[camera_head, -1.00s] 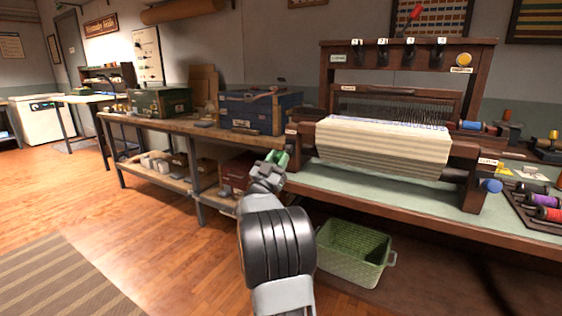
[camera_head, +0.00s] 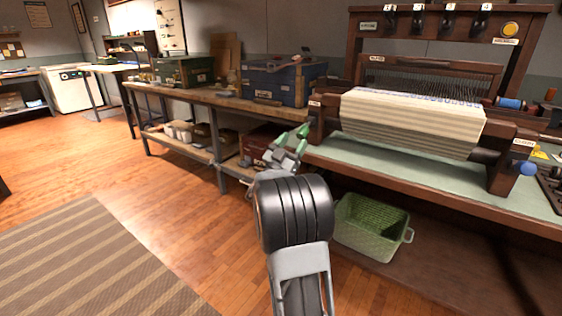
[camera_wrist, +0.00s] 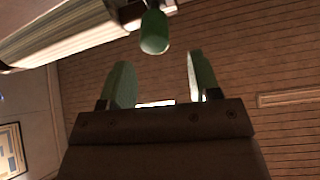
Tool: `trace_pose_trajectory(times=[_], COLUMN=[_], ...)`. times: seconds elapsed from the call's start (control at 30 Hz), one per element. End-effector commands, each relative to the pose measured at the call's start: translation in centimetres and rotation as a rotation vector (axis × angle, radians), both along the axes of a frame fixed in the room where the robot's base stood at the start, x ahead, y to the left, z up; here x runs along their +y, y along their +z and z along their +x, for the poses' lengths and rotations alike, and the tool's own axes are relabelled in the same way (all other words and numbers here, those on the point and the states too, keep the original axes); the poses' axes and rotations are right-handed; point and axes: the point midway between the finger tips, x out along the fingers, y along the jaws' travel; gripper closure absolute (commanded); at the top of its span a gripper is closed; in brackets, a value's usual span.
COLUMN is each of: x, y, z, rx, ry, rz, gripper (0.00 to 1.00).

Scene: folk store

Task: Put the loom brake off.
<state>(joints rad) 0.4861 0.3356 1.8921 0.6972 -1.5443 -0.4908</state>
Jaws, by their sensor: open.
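The wooden loom (camera_head: 492,158) stands on the workbench at the right in the head view, with a cream roll of cloth (camera_head: 410,120) across its front. My gripper (camera_head: 291,135) is open just left of the loom's left front post. In the wrist view, a rounded green handle (camera_wrist: 154,32) on a dark stem lies ahead of my gripper (camera_wrist: 160,78), roughly in line with the gap between the open fingers and apart from them. Nothing is between the fingers. I cannot pick the handle out clearly in the head view. A small label (camera_head: 315,103) on the left post is unreadable.
A blue chest (camera_head: 275,83) and a green box (camera_head: 185,73) stand on the side bench to the left. A green basket (camera_head: 372,228) sits below the loom bench. A blue knob (camera_head: 527,168) is at the loom's right end. The wooden floor at left is open, with a striped rug (camera_head: 95,265).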

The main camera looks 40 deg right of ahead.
Motion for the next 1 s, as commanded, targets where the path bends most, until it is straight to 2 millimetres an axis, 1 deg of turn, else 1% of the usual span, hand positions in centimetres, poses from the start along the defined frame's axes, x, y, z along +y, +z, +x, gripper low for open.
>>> trace_pose_trajectory(times=[0.03,0.2,0.3,0.43,0.63,1.0], x=[0.9,3.6,4.9,6.1,7.0,7.1], y=[-0.5,-2.6,-3.6,-4.5,-5.2,-5.3], z=[-0.1,-0.5,-0.8,-0.9,-1.2,-1.2], rx=[0.003,0.002,0.003,0.002,0.001,0.000], ry=[0.002,0.003,0.002,0.003,-0.001,0.000], rz=[0.002,0.002,0.001,0.001,0.000,0.000], gripper=[0.43,0.43,0.43,0.43,0.43,0.43])
